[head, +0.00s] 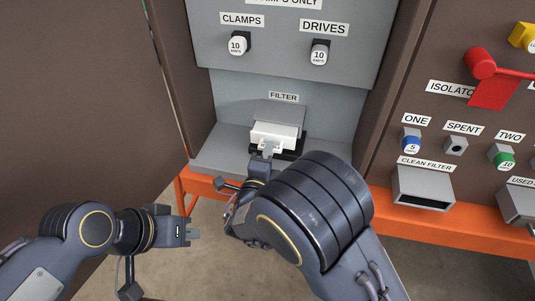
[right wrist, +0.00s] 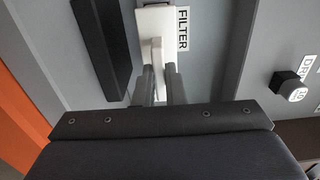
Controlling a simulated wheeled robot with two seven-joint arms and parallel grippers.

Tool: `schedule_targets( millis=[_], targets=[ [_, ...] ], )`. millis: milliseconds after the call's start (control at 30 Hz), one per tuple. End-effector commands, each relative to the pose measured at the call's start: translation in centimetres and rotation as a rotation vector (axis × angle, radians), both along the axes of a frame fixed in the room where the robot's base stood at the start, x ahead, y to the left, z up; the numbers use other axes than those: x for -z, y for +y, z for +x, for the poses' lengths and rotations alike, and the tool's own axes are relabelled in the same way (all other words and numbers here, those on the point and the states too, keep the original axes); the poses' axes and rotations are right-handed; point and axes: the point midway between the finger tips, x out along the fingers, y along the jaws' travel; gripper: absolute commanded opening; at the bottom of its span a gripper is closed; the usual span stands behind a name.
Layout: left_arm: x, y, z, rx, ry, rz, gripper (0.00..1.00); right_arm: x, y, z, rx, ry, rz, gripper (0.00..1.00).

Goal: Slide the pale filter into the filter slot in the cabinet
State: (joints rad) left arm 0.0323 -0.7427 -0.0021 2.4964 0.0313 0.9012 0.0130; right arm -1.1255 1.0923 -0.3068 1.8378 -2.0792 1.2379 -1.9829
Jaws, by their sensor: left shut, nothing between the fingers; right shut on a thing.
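The pale filter (head: 273,135) is a white block with a small handle, at the mouth of the grey filter slot (head: 280,111) under the FILTER label in the cabinet. Its front part shows outside the grey housing; how deep its back reaches is hidden. My right gripper (head: 267,149) is shut on the filter's handle. In the right wrist view the two fingers (right wrist: 159,84) pinch the handle, with the white filter (right wrist: 157,28) beyond. My left gripper (head: 192,233) is shut and empty, low at the left, well away from the cabinet.
A black ledge (head: 290,151) lies just below the filter. The CLEAN FILTER holder (head: 423,187) at the right looks empty; the USED holder (head: 516,205) is partly cut off. Knobs and a red isolator handle (head: 493,88) stick out at the right. A brown door (head: 80,100) stands at the left.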

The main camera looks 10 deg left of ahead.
Motion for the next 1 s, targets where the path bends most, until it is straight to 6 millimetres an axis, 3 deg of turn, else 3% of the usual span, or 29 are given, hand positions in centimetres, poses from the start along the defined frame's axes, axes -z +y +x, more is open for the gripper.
schedule_targets(
  millis=[1000],
  targets=[
    [-0.5,0.0,0.0,0.000,0.000,0.000,0.00,0.0,-0.1,2.6,0.000,0.000,0.000,0.00]
  ],
)
